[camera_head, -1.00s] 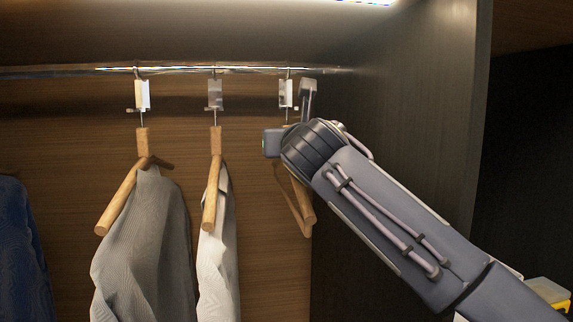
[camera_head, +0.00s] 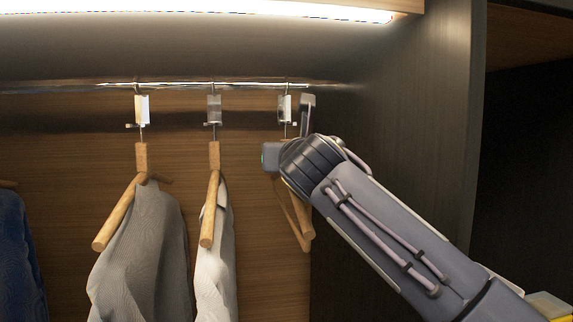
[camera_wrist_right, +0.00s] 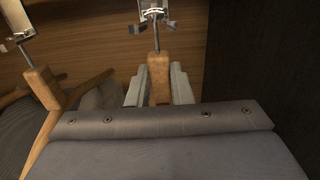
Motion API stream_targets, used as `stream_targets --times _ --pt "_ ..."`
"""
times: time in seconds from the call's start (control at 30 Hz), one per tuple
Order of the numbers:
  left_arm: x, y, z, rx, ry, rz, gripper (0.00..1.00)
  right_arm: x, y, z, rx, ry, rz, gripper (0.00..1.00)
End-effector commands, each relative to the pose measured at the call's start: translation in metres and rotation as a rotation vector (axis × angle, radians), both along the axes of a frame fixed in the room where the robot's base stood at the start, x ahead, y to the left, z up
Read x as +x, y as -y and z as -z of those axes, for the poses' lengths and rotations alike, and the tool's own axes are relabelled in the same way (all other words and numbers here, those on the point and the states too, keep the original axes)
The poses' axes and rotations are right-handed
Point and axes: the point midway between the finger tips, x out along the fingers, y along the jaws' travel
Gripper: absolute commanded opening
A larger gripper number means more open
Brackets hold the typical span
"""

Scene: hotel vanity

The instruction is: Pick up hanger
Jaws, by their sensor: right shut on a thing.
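The bare wooden hanger (camera_head: 301,225) hangs from the rail at the right by a metal clip (camera_head: 285,108). My right gripper (camera_wrist_right: 158,88) has one finger on each side of the hanger's wooden neck (camera_wrist_right: 158,78), just below its metal stem, and is shut on it. In the head view my right wrist hides the neck and much of the hanger. The clip still appears to be on the rail. My left gripper is not in view.
The metal rail (camera_head: 190,86) runs across the closet. Two wooden hangers with a grey garment (camera_head: 140,250) and a white garment (camera_head: 214,262) hang to the left. A dark side panel (camera_head: 400,150) stands close on the right. A blue garment (camera_head: 18,260) is at far left.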

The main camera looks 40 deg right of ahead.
Motion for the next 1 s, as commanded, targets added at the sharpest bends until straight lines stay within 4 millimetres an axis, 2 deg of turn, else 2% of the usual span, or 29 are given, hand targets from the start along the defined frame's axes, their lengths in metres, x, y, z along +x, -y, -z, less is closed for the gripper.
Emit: stream_targets --times 0.17,0.27,0.7,0.8,1.0 --pt "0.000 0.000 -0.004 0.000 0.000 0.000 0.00 0.000 -0.001 -0.016 0.001 0.003 -0.001 0.00" --pt "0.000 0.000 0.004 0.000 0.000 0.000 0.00 -0.014 -0.008 -0.012 0.000 0.004 -0.002 0.00" --pt "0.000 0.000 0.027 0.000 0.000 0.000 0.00 -0.108 -0.059 -0.012 0.000 0.004 -0.002 0.00" --pt "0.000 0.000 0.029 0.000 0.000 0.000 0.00 -0.126 -0.069 -0.013 0.000 0.004 -0.002 0.00" --pt "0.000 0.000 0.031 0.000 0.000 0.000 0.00 -0.149 -0.082 -0.013 0.000 0.001 0.000 0.00"
